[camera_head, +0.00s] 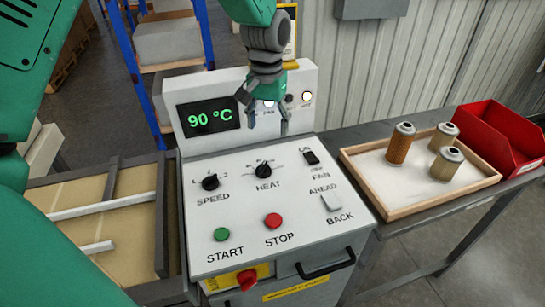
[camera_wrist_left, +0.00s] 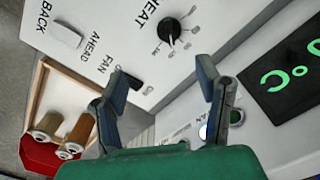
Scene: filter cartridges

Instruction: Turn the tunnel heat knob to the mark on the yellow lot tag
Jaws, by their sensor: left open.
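The black heat knob (camera_head: 263,170) sits on the white sloped panel, under a dial of marks. It also shows in the left wrist view (camera_wrist_left: 172,28), apart from my fingers. My left gripper (camera_head: 268,126) is open and empty above the back of the panel, behind the knob. Its two fingers (camera_wrist_left: 165,76) spread apart in the wrist view. The green display (camera_head: 209,119) reads 90 °C. I cannot make out a lot tag for certain; a yellow-edged card (camera_head: 290,57) behind my arm is partly hidden. My right gripper is not in view.
The speed knob (camera_head: 210,182), green start button (camera_head: 222,235), red stop button (camera_head: 273,220) and fan switch (camera_head: 311,158) surround the heat knob. A wooden tray (camera_head: 386,214) with filter cartridges and a red bin (camera_head: 489,137) stand at right.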

